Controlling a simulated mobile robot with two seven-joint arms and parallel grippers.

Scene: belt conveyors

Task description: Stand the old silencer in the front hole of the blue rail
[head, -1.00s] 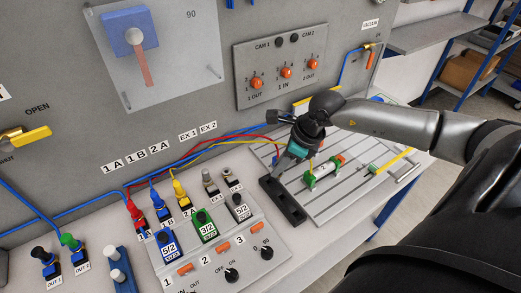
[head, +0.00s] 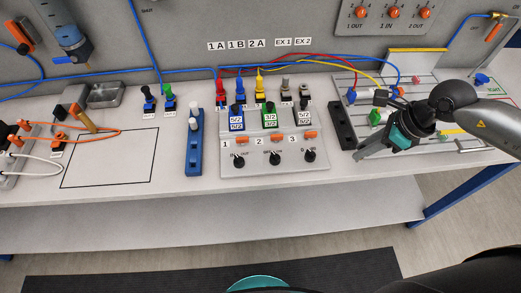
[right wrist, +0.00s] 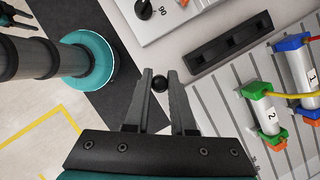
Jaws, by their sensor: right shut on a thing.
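The blue rail (head: 194,158) lies on the bench left of the valve block. Two white silencers (head: 194,118) stand in its back and middle; its front part is bare. My right gripper (head: 362,156) is at the bench's front side, right of the black rail (head: 342,126). In the right wrist view its fingers (right wrist: 159,88) are shut on a small dark round-ended thing (right wrist: 159,84), seemingly the old silencer. Most of that thing is hidden, and it is not discernible in the head view.
The valve block (head: 270,155) with switches and knobs stands between the gripper and the blue rail. Coloured plugs and hoses rise behind it. The grooved plate (head: 440,85) with cylinders is at right. The black-outlined square (head: 112,158) left of the blue rail is mostly clear.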

